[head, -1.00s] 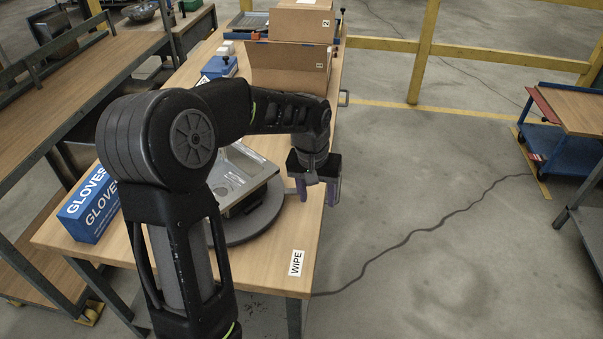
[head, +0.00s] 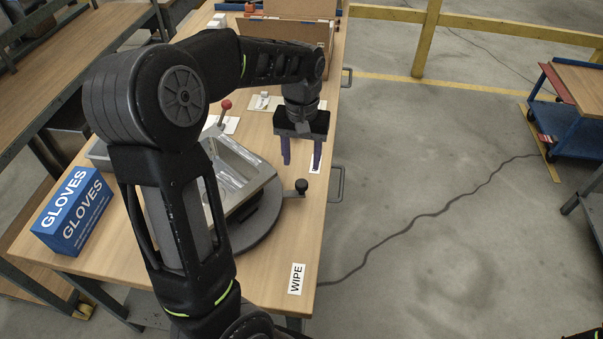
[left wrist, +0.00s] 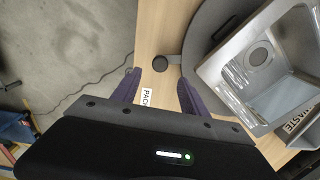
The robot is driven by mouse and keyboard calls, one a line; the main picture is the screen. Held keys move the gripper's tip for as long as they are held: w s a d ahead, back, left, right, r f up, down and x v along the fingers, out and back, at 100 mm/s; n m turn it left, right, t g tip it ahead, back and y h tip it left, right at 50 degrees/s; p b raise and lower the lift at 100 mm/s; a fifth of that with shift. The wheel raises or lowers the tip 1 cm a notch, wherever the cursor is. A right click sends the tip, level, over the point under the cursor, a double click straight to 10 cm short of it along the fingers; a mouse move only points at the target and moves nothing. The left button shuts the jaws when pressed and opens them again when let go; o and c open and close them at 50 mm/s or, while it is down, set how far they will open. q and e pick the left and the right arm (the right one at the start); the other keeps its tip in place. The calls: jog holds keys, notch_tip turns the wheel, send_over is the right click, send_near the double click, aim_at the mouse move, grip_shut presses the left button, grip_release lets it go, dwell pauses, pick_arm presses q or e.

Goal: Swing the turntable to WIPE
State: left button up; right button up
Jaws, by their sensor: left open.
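The turntable (head: 262,232) is a grey disc on the wooden bench, carrying a steel sink (head: 262,185). Its short arm ends in a black knob (head: 301,186), pointing to the right, towards the bench edge. The WIPE label (head: 296,279) lies nearer, by the bench's front right corner. My left gripper (head: 301,165) is open and empty, purple fingers pointing down, beyond the knob and apart from it. In the left wrist view, the knob (left wrist: 160,63) shows just ahead of the spread fingers (left wrist: 157,80). A PACK label (left wrist: 147,97) lies beneath them.
A blue GLOVES box (head: 72,213) stands at the left. A red-knobbed lever (head: 226,104) rises behind the sink. A cardboard box (head: 285,35) is at the back. A WASTE label (left wrist: 298,120) shows in the wrist view.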

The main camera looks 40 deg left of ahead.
aim_at(302, 182)
pick_arm(q)
jog(key=shift+f+p, duration=0.3)
jog(key=shift+f, duration=3.6)
jog(key=shift+c, duration=0.2)
grip_shut()
